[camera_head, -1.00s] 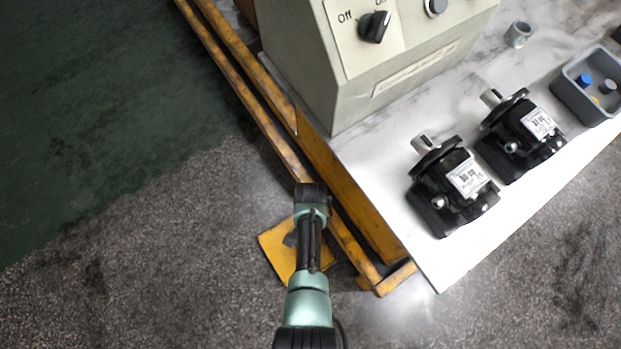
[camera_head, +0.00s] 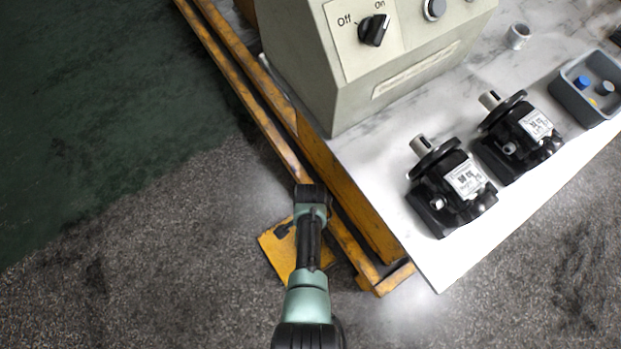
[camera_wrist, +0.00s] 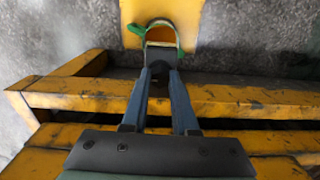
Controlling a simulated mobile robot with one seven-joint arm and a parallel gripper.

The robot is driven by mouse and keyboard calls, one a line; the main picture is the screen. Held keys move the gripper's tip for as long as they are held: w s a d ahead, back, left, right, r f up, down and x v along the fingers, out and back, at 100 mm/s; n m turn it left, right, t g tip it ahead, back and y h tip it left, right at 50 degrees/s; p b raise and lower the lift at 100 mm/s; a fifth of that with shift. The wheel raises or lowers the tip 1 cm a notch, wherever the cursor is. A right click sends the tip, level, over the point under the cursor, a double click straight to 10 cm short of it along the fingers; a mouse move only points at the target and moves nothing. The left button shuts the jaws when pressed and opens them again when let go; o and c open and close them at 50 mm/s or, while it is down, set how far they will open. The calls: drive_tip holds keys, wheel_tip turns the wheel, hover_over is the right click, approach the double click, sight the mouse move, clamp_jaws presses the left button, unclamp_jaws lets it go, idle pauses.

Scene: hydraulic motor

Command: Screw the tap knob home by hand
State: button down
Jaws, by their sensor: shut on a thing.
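My gripper (camera_wrist: 162,72) reaches down past the table's edge, its two fingers close together at the tips. Between and just beyond the tips is a small ring-like piece (camera_wrist: 160,24) with green bits at its sides, seemingly the tap knob. It stands in front of a yellow plate (camera_wrist: 190,12), which shows through the ring. In the head view this yellow plate (camera_head: 273,250) lies below my arm, with a small dark piece (camera_head: 282,231) showing left of the arm. My fingertips and the knob are hidden there. How the knob sits on its thread cannot be told.
Worn yellow frame rails (camera_head: 262,110) run along the table's left side; they also cross the wrist view (camera_wrist: 80,98). On the white table (camera_head: 385,190) stand a control box (camera_head: 340,90), two black motors (camera_head: 455,190) and a grey bin (camera_head: 575,100). The floor left is clear.

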drive_tip(key=c, duration=0.7)
unclamp_jaws()
wheel_tip(320, 180, up, 13)
drive_tip(key=p, duration=0.7)
